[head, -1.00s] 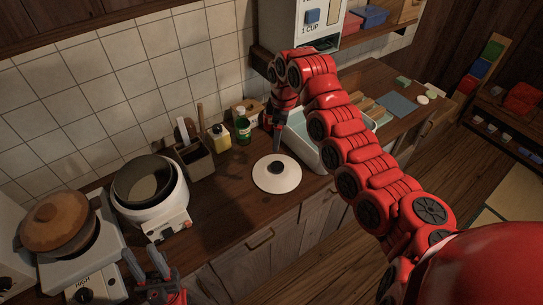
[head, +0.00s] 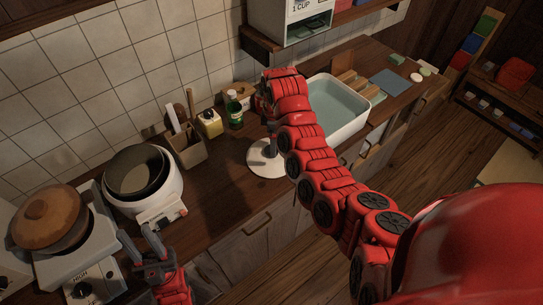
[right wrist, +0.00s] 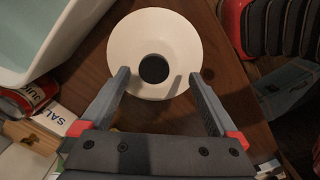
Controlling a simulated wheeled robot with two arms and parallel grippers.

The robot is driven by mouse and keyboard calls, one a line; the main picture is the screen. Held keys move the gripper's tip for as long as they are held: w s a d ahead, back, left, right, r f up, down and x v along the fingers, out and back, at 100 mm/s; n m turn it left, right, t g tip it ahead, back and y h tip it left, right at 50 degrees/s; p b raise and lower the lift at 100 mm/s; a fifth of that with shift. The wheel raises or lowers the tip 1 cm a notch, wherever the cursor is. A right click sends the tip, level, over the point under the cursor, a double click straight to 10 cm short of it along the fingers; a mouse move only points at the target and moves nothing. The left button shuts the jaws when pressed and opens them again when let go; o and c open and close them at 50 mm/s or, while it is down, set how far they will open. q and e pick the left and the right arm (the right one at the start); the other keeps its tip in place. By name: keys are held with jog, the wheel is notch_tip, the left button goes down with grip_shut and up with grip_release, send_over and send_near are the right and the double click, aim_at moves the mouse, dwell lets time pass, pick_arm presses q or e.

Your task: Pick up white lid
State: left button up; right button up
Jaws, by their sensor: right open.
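The white lid (head: 263,168) lies flat on the wooden counter, partly hidden by my right arm in the head view. In the right wrist view the lid (right wrist: 153,30) is a white disc with a dark round knob (right wrist: 154,69) at its middle. My right gripper (right wrist: 159,76) is open above the lid, its two fingertips on either side of the knob with gaps to both. In the head view the right gripper (head: 271,138) points down over the lid. My left gripper (head: 145,244) is open and empty at the lower left, in front of the rice cooker.
An open white rice cooker (head: 146,188) and a stove with a brown lidded pot (head: 47,217) stand left. A water-filled basin (head: 338,108) is to the right.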

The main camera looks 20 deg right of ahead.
jog(key=shift+w+f, duration=0.2)
jog(key=shift+f, duration=0.05)
jog(key=shift+w+a+f+p, duration=0.1)
jog(key=shift+f+p, duration=0.1)
jog(key=shift+p, duration=0.25)
jog(key=shift+a+f, duration=0.15)
jog(key=shift+f, duration=0.15)
jog(key=shift+w+a+f+p, duration=0.1)
jog(key=shift+w+f+p, duration=0.2)
jog(key=shift+f+p, duration=0.35)
jog(key=shift+f, duration=1.3)
grip_shut()
jog(key=shift+r, duration=0.1)
